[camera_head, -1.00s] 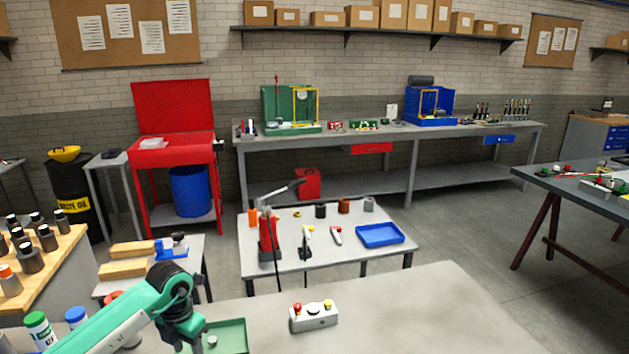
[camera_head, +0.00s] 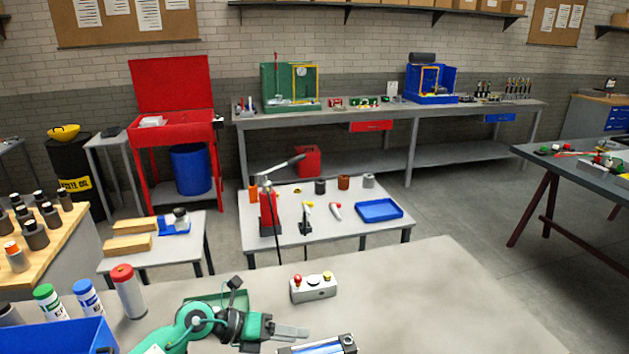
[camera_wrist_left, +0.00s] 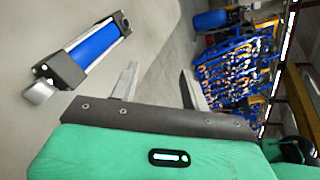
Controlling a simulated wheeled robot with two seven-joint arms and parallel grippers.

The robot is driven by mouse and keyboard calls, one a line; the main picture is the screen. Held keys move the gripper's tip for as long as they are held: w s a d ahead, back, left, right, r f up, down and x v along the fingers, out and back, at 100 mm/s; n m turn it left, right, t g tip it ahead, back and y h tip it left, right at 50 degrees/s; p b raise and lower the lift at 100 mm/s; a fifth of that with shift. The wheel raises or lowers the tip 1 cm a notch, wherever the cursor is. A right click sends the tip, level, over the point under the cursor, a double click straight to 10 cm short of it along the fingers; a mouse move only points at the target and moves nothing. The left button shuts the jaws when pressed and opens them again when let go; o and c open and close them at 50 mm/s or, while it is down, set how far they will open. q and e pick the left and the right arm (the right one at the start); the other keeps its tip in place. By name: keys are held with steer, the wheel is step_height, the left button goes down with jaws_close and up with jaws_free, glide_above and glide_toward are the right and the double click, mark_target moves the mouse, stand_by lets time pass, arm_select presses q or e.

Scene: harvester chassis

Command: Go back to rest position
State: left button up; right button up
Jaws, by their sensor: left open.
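My left gripper (camera_head: 290,332) is over the near table in the head view, pointing right. Its two fingers (camera_wrist_left: 158,85) stand apart and empty in the left wrist view. A blue and silver cylinder (camera_head: 320,346) lies on the near table by the fingertips, cut by the bottom edge of the head view. The cylinder also shows in the left wrist view (camera_wrist_left: 92,52), apart from the fingers. My right gripper is not in view.
A control box (camera_head: 313,288) with red and yellow buttons stands on the grey near table (camera_head: 430,300). A green tray (camera_head: 215,297) lies partly behind my left arm. Spray cans (camera_head: 128,292) and a blue bin (camera_head: 65,337) stand at the left. The table's right part is clear.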

arm_select(q)
step_height(320, 180, up, 10)
steer(key=s+n+t+h, duration=0.1)
steer(key=n+t+h, duration=0.4)
steer(key=n+t, duration=0.5)
steer(key=a+f+n+t+y, duration=0.3)
steer(key=a+n+y, duration=0.3)
steer(key=n+y, duration=0.3)
steer(key=a+f+n+t+y, duration=0.2)
steer(key=a+n+t+y, duration=0.2)
steer(key=a+n+y, duration=0.5)
steer(key=s+a+f+n+g+y, duration=0.2)
steer(key=s+a+f+n+g, duration=0.2)
steer(key=s+f+n+g, duration=0.6)
steer(key=s+d+f+g+h, duration=0.1)
steer(key=s+f+g, duration=0.25)
steer(key=s, duration=0.55)
steer(key=s+f+g+h, duration=0.1)
steer(key=s+f+g, duration=0.1)
steer(key=s+f, duration=0.45)
step_height(320, 180, down, 29)
steer(key=s+g, duration=0.2)
steer(key=s+a+f, duration=0.3)
steer(key=s+f, duration=1.6)
steer(key=f, duration=0.1)
steer(key=shift+g, duration=0.35)
